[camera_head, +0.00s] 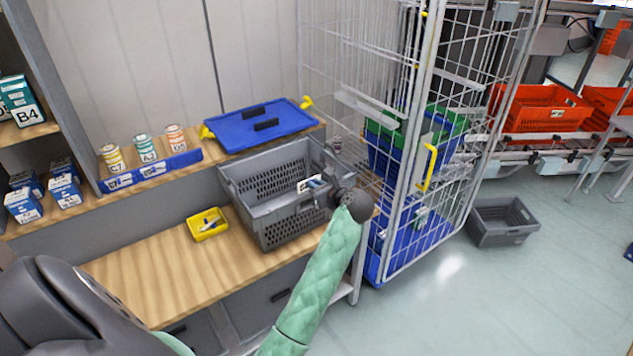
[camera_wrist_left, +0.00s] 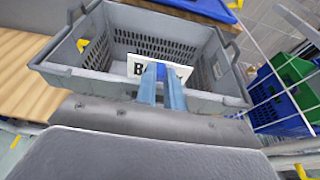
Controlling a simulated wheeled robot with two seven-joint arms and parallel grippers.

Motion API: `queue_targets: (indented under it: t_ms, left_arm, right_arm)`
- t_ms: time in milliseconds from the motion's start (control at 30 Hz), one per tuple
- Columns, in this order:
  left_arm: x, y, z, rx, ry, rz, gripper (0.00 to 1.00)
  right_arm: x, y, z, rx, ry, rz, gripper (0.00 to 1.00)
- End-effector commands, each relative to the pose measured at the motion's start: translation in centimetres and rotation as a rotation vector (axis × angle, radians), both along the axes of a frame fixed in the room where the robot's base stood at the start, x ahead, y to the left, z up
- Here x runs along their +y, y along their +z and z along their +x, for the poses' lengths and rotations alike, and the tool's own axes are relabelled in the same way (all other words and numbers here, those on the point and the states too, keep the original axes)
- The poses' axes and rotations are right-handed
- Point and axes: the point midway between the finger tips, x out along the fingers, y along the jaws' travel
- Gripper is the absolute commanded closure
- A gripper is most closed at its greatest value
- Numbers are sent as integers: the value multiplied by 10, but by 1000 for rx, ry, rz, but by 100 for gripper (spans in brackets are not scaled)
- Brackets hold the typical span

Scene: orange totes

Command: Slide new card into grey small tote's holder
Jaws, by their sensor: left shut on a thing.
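The grey small tote (camera_head: 262,218) stands on the wooden bench, with openwork walls. It also shows in the wrist view (camera_wrist_left: 85,85). My left gripper (camera_head: 318,183) is at the tote's right side in the head view. Its blue fingertips (camera_wrist_left: 162,82) are shut on a white card (camera_wrist_left: 180,70) with a black "B" at its left end. The fingers cover the rest of the print. The card (camera_head: 304,185) is upright by the tote's rim at the gripper side. I cannot tell whether it touches the holder, which is hidden. My right gripper is out of view.
A yellow tray (camera_head: 208,224) sits left of the tote. A wire cage trolley (camera_head: 420,190) stands close on the right. Another grey tote (camera_head: 502,222) is on the floor.

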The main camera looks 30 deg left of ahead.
Motion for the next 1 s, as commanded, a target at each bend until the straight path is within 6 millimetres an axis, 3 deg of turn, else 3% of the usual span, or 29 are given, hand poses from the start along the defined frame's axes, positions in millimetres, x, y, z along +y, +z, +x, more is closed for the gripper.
queue_targets:
  t_ms: [600, 1000]
  left_arm:
    - [0, -27, 0, 2, -1, 0, 99]
    - [0, -30, 0, 1, -1, 0, 99]
  right_arm:
    - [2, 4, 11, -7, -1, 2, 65]
    - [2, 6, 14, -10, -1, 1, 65]
